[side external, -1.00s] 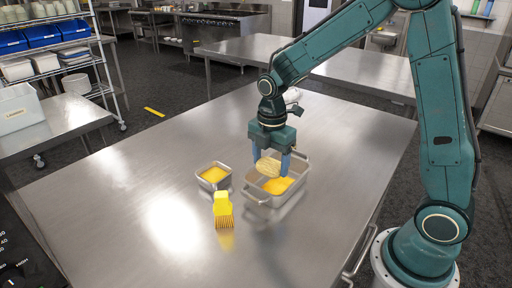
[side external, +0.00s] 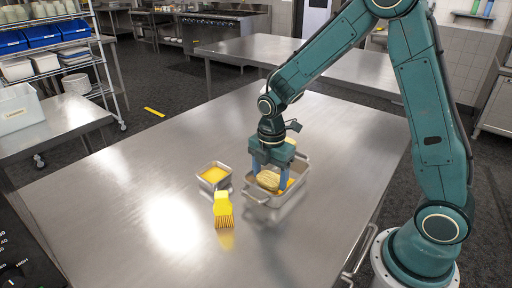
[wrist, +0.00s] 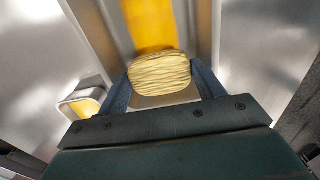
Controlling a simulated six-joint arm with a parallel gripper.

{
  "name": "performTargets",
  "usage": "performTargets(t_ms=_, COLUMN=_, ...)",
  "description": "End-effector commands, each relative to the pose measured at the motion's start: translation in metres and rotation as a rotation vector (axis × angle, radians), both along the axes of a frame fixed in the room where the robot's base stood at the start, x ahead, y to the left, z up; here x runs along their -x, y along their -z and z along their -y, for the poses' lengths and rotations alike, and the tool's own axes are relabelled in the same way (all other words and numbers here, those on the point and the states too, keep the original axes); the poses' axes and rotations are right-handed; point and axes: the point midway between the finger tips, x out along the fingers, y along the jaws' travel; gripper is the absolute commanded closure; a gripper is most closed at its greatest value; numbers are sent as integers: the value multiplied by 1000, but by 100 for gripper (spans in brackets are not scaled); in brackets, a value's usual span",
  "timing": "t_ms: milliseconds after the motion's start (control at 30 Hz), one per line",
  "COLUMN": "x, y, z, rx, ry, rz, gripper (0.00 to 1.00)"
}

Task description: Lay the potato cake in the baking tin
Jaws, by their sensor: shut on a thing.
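The potato cake (side external: 268,180) is a pale yellow, ridged oval. My gripper (side external: 269,178) is shut on it, with one blue finger at each side. In the wrist view the cake (wrist: 160,73) sits between the fingers of my gripper (wrist: 160,88). The baking tin (side external: 262,200) is a grey metal rectangle with handles, directly below the cake. A yellow-orange layer (wrist: 152,25) shows on part of its floor. The cake is low, at about the tin's rim height; whether it touches the floor is hidden.
A small square metal pan (side external: 214,177) with yellow content stands left of the tin. The steel table (side external: 130,215) is clear to the left and front.

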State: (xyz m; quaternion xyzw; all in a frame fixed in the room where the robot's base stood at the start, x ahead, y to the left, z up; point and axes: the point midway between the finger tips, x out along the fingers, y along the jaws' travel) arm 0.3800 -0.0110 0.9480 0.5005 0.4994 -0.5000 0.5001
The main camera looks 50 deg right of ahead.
Motion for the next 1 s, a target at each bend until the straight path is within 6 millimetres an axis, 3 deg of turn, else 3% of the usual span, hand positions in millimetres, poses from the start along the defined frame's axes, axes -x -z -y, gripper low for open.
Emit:
performTargets(t_ms=533, x=0, y=9, z=0, rx=0, ry=0, rz=0, gripper=56)
performTargets(t_ms=567, x=0, y=9, z=0, rx=0, ry=0, rz=-1, gripper=29)
performTargets(t_ms=600, x=0, y=9, z=0, rx=0, ry=0, rz=-1, gripper=24)
performTargets(t_ms=1000, x=0, y=6, z=0, rx=0, ry=0, rz=0, gripper=24)
